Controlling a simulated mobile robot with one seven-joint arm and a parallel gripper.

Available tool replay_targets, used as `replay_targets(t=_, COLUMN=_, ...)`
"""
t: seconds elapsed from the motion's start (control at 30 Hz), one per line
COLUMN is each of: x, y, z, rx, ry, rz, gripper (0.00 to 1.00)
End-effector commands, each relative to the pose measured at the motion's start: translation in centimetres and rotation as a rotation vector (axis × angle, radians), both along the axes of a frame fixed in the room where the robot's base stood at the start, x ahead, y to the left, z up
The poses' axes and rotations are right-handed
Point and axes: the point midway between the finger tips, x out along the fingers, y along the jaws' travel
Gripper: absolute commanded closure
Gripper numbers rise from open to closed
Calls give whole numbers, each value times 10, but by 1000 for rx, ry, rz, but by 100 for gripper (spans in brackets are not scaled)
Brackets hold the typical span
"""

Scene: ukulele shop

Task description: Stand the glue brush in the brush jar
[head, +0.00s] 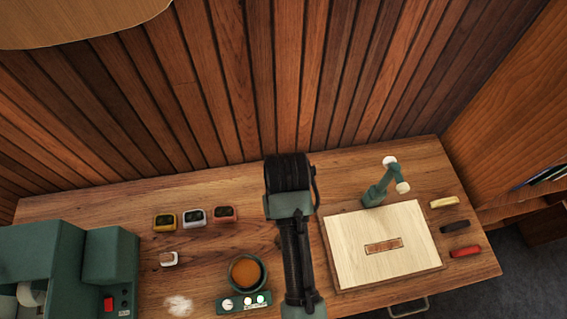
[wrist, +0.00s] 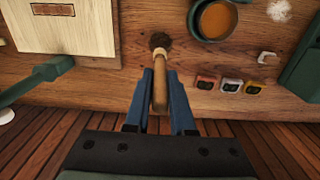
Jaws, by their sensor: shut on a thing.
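The glue brush has a pale wooden handle (wrist: 160,92) and a dark bristle end (wrist: 160,40). In the wrist view my gripper (wrist: 165,74) has its two blue fingers on either side of the handle and is shut on it. The bristle end points away from the wrist, over the bare wooden tabletop; its height above the wood is unclear. In the head view my arm hides the gripper and brush. I cannot make out a brush jar in either view. A round teal pot of orange-brown glue (head: 245,272) stands left of my arm; it also shows in the wrist view (wrist: 214,19).
A pale board (head: 350,235) with a dark inlaid strip lies right of my arm, a teal lamp-like thing (head: 376,192) behind it. Three small coloured boxes (head: 194,217) stand at the back left. A teal machine (head: 108,270) fills the left end. A plank wall backs the table.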

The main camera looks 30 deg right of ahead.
Motion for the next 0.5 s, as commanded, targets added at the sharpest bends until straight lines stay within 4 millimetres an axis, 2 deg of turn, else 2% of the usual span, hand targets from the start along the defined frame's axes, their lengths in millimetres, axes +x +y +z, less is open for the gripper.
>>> replay_targets(t=0.5, x=-1, y=1, z=-43, rx=2, ry=3, rz=1, gripper=100)
